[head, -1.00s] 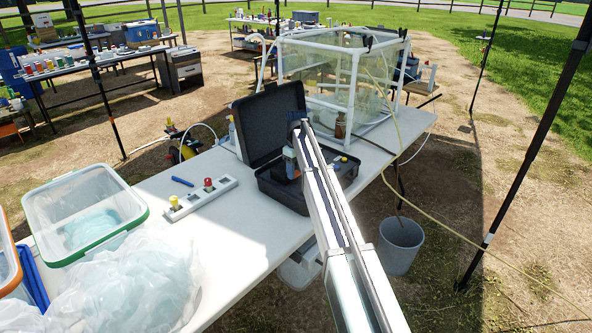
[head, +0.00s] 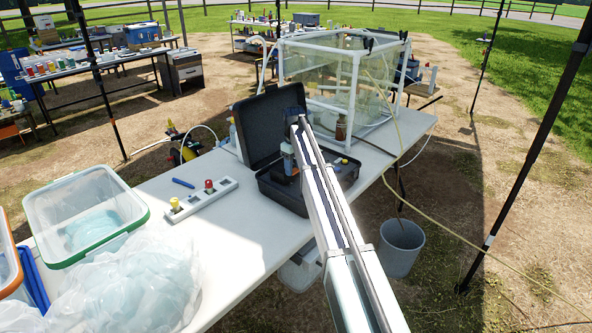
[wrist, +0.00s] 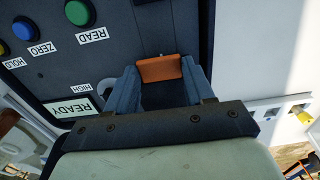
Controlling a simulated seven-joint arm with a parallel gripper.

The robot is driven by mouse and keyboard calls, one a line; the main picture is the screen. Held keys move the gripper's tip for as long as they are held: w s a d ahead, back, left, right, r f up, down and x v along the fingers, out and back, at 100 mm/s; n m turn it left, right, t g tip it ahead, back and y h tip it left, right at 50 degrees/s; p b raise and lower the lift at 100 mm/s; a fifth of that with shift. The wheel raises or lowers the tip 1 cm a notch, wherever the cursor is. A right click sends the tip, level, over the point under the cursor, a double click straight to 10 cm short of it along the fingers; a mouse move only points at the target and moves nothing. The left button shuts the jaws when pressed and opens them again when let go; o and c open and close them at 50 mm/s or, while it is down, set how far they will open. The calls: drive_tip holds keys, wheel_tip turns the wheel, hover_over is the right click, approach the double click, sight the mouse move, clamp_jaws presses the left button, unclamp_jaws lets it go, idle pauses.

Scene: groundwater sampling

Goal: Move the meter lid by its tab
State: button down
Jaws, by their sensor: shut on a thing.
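In the wrist view my gripper (wrist: 162,84) has its two blue-grey fingers on either side of an orange tab (wrist: 159,68) and is shut on it. A dark surface shows between the fingers below the tab; I cannot tell how far the meter lid is raised. The dark meter panel (wrist: 75,60) carries green and blue buttons, labels such as READ and ZERO, and a display reading READY. In the head view the meter is in the open black case (head: 281,194) on the white table, largely hidden by my arm.
The case's raised lid (head: 258,132) stands behind my gripper. A white strip with coloured knobs (head: 202,200) and a blue pen (head: 183,183) lie to the left. A clear framed enclosure (head: 340,75) stands behind. A bucket (head: 401,248) is on the ground at right.

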sight(281, 167)
drive_tip(key=w+a+r, duration=0.2)
drive_tip(key=w+a, duration=0.1)
drive_tip(key=w+a+r, duration=0.1)
drive_tip(key=shift+w+a+r, duration=0.1)
drive_tip(key=shift+w+a, duration=0.25)
drive_tip(key=w+a, duration=0.2)
drive_tip(key=w+a+f, duration=0.1)
drive_tip(key=w+a, duration=0.2)
drive_tip(key=a, duration=0.1)
drive_tip(key=shift+w+f, duration=0.35)
drive_tip(key=shift+w, duration=0.05)
drive_tip(key=shift+c, duration=2)
unclamp_jaws()
drive_tip(key=shift+d+r, duration=0.15)
drive_tip(key=shift+r, duration=0.05)
wheel_tip(281, 167, up, 14)
drive_tip(key=shift+f, duration=0.1)
